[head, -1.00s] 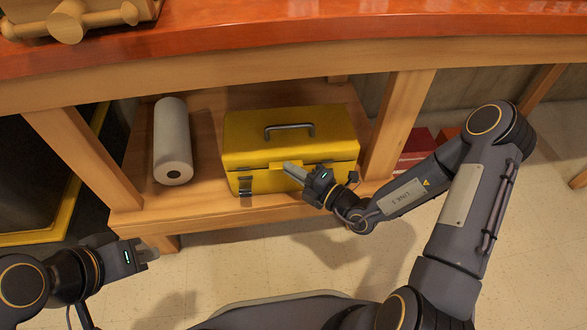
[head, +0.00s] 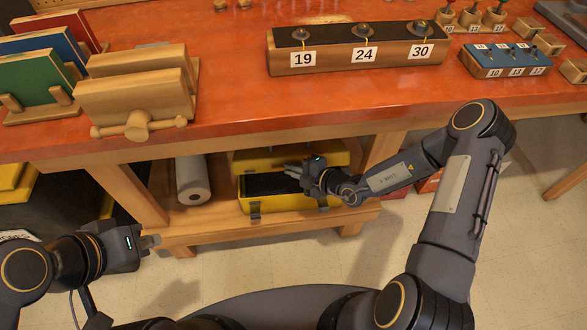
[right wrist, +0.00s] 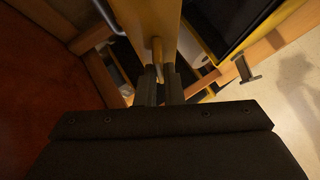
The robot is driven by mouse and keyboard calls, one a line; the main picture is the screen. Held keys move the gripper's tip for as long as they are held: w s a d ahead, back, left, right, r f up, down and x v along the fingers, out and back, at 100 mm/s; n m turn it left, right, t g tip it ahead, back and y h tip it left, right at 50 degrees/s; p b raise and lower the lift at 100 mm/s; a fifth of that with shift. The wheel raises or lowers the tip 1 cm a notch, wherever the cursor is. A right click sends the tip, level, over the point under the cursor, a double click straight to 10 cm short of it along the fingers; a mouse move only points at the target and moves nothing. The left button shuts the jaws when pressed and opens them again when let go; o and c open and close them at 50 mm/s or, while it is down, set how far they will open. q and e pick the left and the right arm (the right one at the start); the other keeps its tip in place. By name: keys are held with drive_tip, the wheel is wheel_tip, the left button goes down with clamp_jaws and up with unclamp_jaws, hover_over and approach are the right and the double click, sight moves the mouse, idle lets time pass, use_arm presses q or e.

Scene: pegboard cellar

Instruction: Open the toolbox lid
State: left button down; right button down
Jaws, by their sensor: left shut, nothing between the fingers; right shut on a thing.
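The yellow toolbox (head: 290,203) sits on the low shelf under the bench, and its dark inside shows in the head view. Its lid (head: 330,156) is swung up at the back; the bench edge hides its upper part. My right gripper (head: 296,168) is at the raised lid. In the right wrist view it (right wrist: 160,84) is shut on a small yellow tab (right wrist: 157,50) that sticks out from the lid (right wrist: 154,17). The lid's grey handle (right wrist: 106,17) is beside it. My left gripper (head: 152,241) is shut and empty, left of the toolbox and apart from it.
A white paper roll (head: 191,181) lies on the shelf left of the toolbox. The red bench top (head: 220,80) overhangs the toolbox closely. A wooden leg (head: 381,149) stands to its right. The bench carries a numbered block (head: 350,57) and a wooden clamp (head: 137,92).

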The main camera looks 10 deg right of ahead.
drive_tip(key=shift+w+r+p, duration=0.5)
drive_tip(key=shift+w+r, duration=0.15)
drive_tip(key=shift+r, duration=0.15)
drive_tip(key=c, duration=1.6)
unclamp_jaws()
drive_tip(key=shift+o, duration=0.2)
drive_tip(key=shift+s, duration=0.1)
drive_tip(key=v, duration=0.7)
drive_tip(key=shift+s+d+p, duration=0.25)
drive_tip(key=shift+p, duration=0.2)
